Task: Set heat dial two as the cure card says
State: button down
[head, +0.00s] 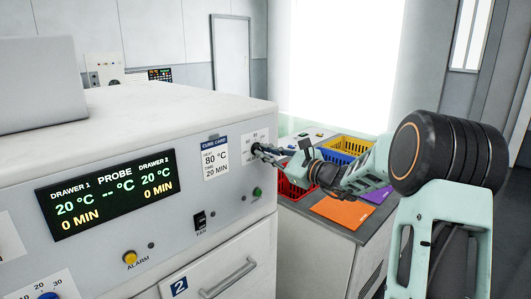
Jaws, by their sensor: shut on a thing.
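The cure card (215,158) on the oven's front panel reads 80 °C and time 20 min. Just right of it is the white scale plate of heat dial two (250,137), with small figures I cannot read surely. My gripper (259,150) reaches in from the right and is shut on the dial's knob. The fingers hide most of the knob, so its pointer setting cannot be told. The display (107,195) shows 20 °C and 0 MIN for both drawer 1 and drawer 2, and dashes for the probe.
Below are a fan switch (199,221), a green button (257,193) and a yellow alarm button (130,257). A drawer marked 2 (230,275) is closed. Another dial (48,296) is at the lower left. Right stands a bench with coloured baskets (345,145) and an orange sheet (343,212).

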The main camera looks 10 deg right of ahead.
jog(key=m+p, duration=0.2)
jog(key=m, duration=0.3)
jog(key=shift+m+p, duration=0.4)
jog(key=shift+m, duration=0.4)
jog(key=c, duration=2)
grip_release()
jog(key=v, duration=1.2)
